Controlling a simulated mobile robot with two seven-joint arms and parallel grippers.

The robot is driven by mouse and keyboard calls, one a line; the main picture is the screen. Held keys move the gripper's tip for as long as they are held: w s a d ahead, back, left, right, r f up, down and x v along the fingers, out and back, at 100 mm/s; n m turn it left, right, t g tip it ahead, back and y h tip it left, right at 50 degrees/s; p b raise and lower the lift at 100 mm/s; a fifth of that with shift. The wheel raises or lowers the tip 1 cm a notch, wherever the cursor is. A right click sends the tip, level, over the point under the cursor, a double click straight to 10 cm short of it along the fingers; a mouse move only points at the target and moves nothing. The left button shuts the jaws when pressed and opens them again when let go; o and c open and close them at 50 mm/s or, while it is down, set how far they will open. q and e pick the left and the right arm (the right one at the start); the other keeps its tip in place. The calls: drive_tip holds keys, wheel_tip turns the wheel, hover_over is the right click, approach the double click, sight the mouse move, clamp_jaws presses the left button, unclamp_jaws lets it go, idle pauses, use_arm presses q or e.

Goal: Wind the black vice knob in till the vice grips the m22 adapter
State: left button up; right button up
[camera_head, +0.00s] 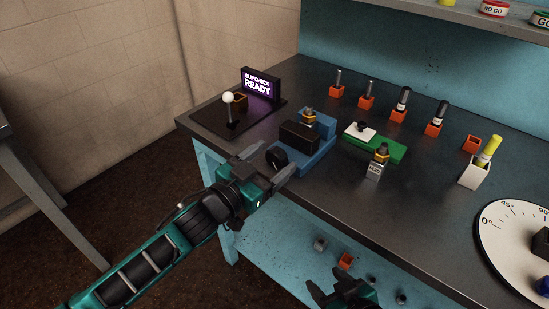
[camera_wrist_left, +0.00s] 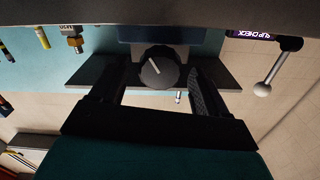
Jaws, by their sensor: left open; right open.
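The blue vice (camera_head: 318,153) stands on the bench with a dark block on top. Its round black knob (camera_head: 277,157) faces my left gripper; in the left wrist view the knob (camera_wrist_left: 158,70) shows a white pointer line. My left gripper (camera_head: 275,160) is open, its fingers on either side of the knob with visible gaps; they show in the left wrist view (camera_wrist_left: 157,92). A brass-coloured adapter (camera_head: 308,117) sits at the vice behind the dark block; its lower part is hidden, and jaw contact cannot be told. My right gripper (camera_head: 335,290) is open, low at the bottom edge, partly cut off.
A grey labelled block (camera_head: 374,170) with a brass fitting and a green tray (camera_head: 385,150) stand right of the vice. Orange holders with plugs (camera_head: 367,100) line the back. A lever stand (camera_head: 230,112) and a READY display (camera_head: 260,85) are left. A dial (camera_head: 515,235) is right.

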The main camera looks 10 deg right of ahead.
use_arm(q)
drive_tip(key=shift+w+d, duration=0.4)
drive_tip(key=shift+d, duration=0.15)
drive_tip(key=shift+c, duration=0.3)
